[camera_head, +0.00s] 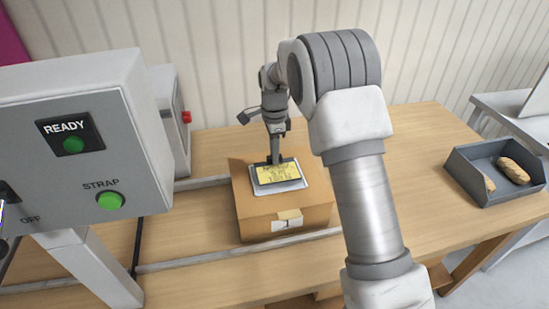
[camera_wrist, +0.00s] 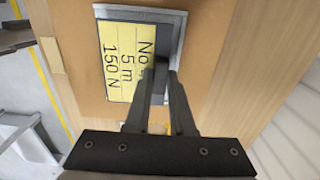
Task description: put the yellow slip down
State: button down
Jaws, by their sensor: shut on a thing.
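The yellow slip (camera_head: 270,175) has dark printing and is at the top of a cardboard box (camera_head: 290,213), over a grey plate or frame (camera_head: 291,186). In the wrist view the slip (camera_wrist: 117,62) reads "No", "5 m", "150 N", and the grey frame (camera_wrist: 135,12) shows around its edge. My gripper (camera_head: 274,160) points down from above and is shut on the slip's edge. In the wrist view my fingertips (camera_wrist: 160,78) cover the slip's right part. I cannot tell whether the slip touches the frame.
A grey control box (camera_head: 85,140) with READY and STRAP green lights stands at the left. A dark tray (camera_head: 495,172) with brown objects sits at the right. The wooden table (camera_head: 420,130) is clear between box and tray. Rails (camera_head: 170,262) run beside the box.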

jog(key=shift+f, duration=1.1)
jog(key=shift+f, duration=0.2)
jog(key=c, duration=0.8)
grip_release()
jog(key=shift+r, duration=0.2)
